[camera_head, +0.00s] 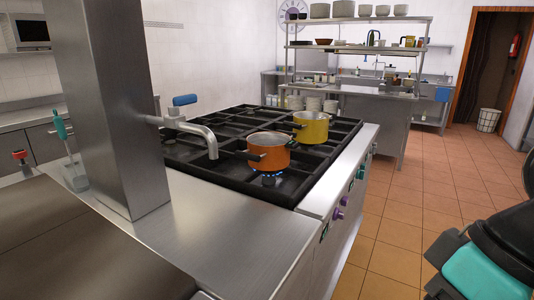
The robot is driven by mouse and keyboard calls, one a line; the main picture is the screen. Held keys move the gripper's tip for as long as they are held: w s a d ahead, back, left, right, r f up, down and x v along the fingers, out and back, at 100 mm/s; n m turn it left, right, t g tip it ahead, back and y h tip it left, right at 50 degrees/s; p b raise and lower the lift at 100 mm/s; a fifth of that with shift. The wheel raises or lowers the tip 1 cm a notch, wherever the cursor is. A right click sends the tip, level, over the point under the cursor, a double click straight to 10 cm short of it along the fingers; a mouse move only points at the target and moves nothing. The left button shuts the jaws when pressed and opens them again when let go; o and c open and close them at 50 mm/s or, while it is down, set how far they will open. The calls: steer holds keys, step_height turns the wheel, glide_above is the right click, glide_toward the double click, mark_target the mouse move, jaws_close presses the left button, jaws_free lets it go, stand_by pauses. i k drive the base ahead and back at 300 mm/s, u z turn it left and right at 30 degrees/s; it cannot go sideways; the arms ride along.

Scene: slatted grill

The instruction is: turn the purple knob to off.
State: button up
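The purple knob (339,213) is on the front panel of the grill-topped stove (318,188), on the side facing the aisle. It is small here, and its exact angle cannot be told. A blue flame (269,179) burns under the orange pot (268,152). My gripper (462,268), black with a teal part, shows at the lower right edge, cut off by the frame. It is apart from the stove, across a strip of floor to the right of the knob. Its fingers are not clear enough to tell whether they are open or shut.
A yellow pot (311,127) stands behind the orange one. A tap (193,130) reaches over the stove's left. The tiled floor (405,205) right of the stove is clear.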

mark_target(337, 215)
steer(key=u, duration=0.1)
steer(key=k, duration=0.45)
steer(key=z, duration=0.85)
steer(key=i, duration=1.2)
steer(key=u, duration=0.55)
